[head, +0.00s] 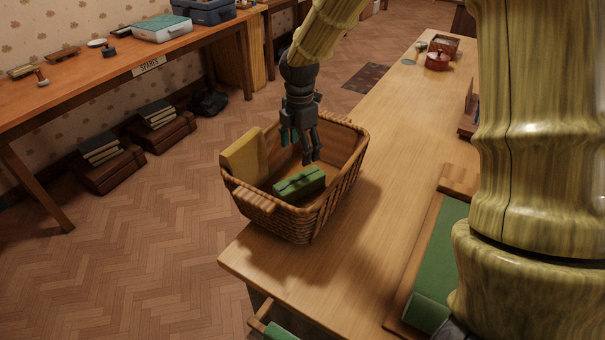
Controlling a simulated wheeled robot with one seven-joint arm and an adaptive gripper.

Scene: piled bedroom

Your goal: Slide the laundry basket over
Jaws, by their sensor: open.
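The laundry basket (320,213) is a brown wicker basket with light wooden handles. It stands upright on the near left part of a long wooden table (385,165), close to the table's left edge. Inside it are a yellow block-like item (243,157) against the left wall and a green box (299,183) on the floor of the basket. My gripper (307,160) points down into the basket's opening, fingers apart and empty. Its fingertips are near the green box and the far wall. I cannot tell whether they touch anything.
A green-topped board (440,260) lies at the table's right, partly behind my arm. A red pot (437,61) and a small wooden tray (444,44) stand at the far end. The table's middle is clear. A side bench (120,72) lines the left wall.

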